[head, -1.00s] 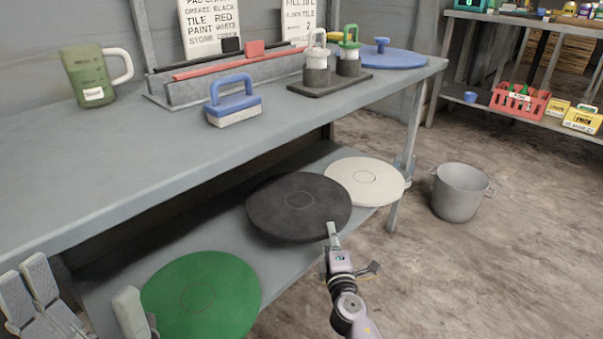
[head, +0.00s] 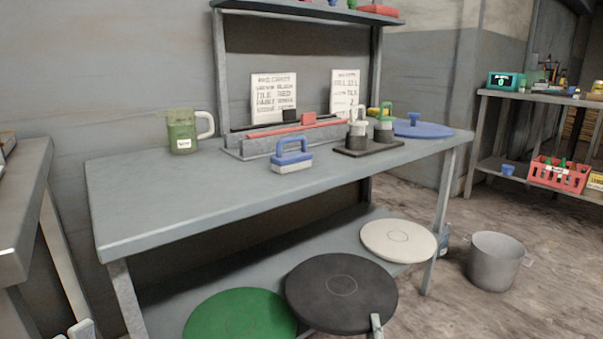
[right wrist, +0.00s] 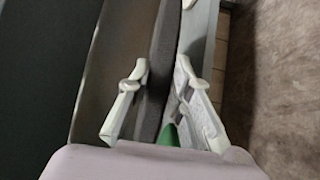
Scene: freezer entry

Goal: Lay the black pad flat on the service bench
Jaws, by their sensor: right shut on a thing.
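The black pad (head: 335,285) is a round dark disc at the lower shelf of the service bench (head: 230,208). It looks roughly level and juts past the shelf's front edge. Whether it still touches the shelf I cannot tell. My right gripper (head: 376,322) is shut on the pad's near rim; only a fingertip shows in the head view. In the right wrist view the pad's dark edge (right wrist: 165,60) runs between the two fingers of my right gripper (right wrist: 158,95). My left gripper (head: 72,332) shows only as tips at the bottom left, mostly cut off.
A green pad (head: 245,318) and a white pad (head: 398,241) lie on the lower shelf. The bench top holds a jug (head: 183,132), a blue-handled brush (head: 291,158), a bottle caddy (head: 368,147) and a blue disc (head: 425,131). Its left and front are clear. A pot (head: 495,262) stands right.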

